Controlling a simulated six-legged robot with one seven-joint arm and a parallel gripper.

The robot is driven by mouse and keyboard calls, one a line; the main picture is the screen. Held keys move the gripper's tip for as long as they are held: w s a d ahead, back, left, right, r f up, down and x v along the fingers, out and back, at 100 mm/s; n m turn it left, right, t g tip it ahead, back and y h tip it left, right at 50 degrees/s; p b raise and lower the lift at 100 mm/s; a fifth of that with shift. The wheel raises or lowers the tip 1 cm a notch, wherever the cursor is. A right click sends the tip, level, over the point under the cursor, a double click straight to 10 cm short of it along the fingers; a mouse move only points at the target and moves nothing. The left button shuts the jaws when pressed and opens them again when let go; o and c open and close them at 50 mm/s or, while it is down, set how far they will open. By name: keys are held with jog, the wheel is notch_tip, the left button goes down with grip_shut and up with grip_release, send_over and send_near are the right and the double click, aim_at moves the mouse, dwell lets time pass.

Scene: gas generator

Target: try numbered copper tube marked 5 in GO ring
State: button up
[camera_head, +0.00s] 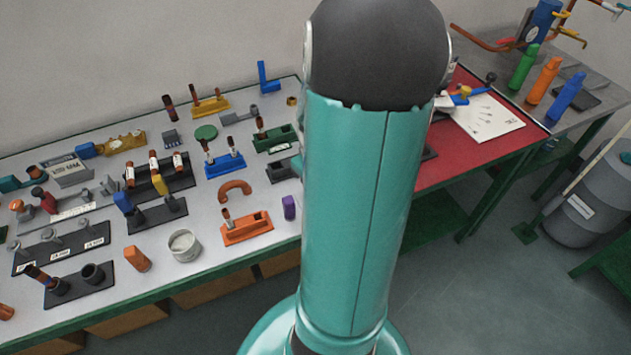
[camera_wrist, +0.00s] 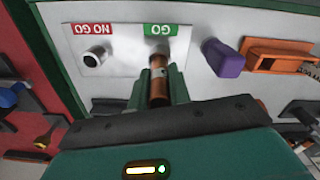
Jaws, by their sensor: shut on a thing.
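In the wrist view my gripper (camera_wrist: 159,92) is shut on a copper tube (camera_wrist: 158,88). The tube has a small pale label whose number I cannot read. The tube's far end points at the green GO label (camera_wrist: 161,30) on a white gauge plate (camera_wrist: 127,62). The GO ring itself is not clearly visible, so I cannot tell whether the tube's end is inside it or only in front of it. The grey NO GO ring (camera_wrist: 95,57) stands to the left under a red label, apart from the tube. My arm hides the gripper and gauge plate in the head view.
A purple block (camera_wrist: 222,58) and an orange holder (camera_wrist: 275,55) lie right of the gauge plate. In the head view, the bench left of my arm is crowded with tools, including a blue holder (camera_head: 225,164) with tubes. A red mat (camera_head: 450,150) lies right.

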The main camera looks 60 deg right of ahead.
jog(key=shift+r, duration=1.55)
jog(key=shift+r, duration=1.95)
